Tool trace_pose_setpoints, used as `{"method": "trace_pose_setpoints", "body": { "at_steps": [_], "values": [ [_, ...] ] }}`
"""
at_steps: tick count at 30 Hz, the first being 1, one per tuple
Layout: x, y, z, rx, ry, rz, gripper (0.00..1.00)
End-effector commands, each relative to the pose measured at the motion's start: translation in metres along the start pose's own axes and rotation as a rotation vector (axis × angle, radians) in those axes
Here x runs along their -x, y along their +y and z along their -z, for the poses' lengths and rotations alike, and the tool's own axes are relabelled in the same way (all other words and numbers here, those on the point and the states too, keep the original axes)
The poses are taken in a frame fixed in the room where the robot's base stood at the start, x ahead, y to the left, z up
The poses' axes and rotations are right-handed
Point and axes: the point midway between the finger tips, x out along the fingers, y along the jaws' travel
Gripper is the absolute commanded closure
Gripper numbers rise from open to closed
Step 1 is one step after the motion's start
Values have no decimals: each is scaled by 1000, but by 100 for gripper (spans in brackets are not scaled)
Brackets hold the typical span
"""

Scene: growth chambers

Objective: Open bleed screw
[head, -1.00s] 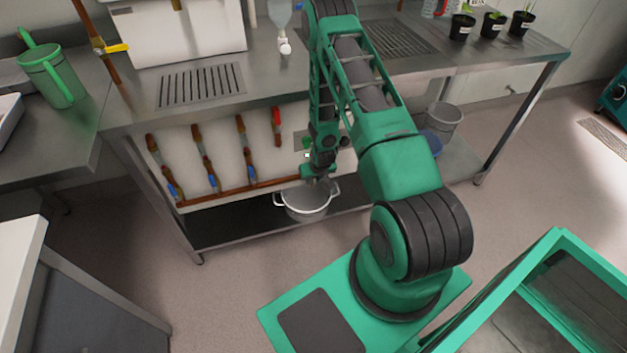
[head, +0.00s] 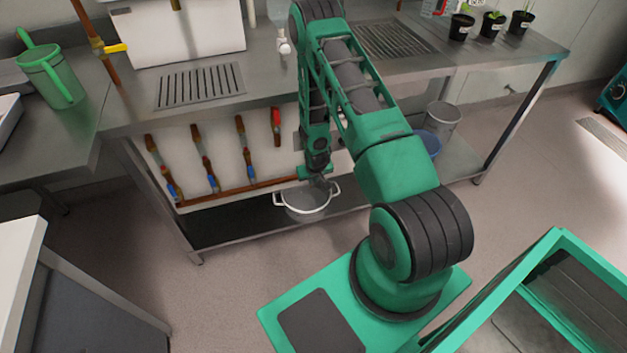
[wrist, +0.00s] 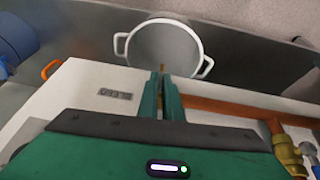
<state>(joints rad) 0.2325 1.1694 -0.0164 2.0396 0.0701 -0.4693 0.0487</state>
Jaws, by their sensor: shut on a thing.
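My gripper (wrist: 161,92) points down over the lower shelf, its two green fingers close together. It is shut on a small brass-coloured piece (wrist: 161,69), probably the bleed screw, of which only a sliver shows between the fingertips. A copper pipe (wrist: 225,108) runs up to the fingers from the right. In the head view my gripper (head: 319,181) is at the right end of the low copper pipe (head: 240,190), and the screw is hidden there. A white two-handled pot (head: 306,213) stands on the shelf below; the pot's open mouth also shows in the wrist view (wrist: 165,50).
Vertical copper pipes with blue-handled valves (head: 213,182) rise left of my gripper against a white panel (head: 225,150). A brass valve (wrist: 286,150) is close on the right in the wrist view. A grey bucket (head: 441,118) and blue basin (head: 430,143) are farther right.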

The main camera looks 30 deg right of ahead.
Motion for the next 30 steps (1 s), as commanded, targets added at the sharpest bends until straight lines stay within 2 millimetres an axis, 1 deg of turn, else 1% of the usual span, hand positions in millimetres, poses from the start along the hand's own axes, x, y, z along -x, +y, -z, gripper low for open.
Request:
{"method": "trace_pose_setpoints", "body": {
  "at_steps": [11,30],
  "values": [
    [-1,-9,0,109,3,-242,100],
    [-9,-21,-4,330,5,-788,100]
  ]
}}
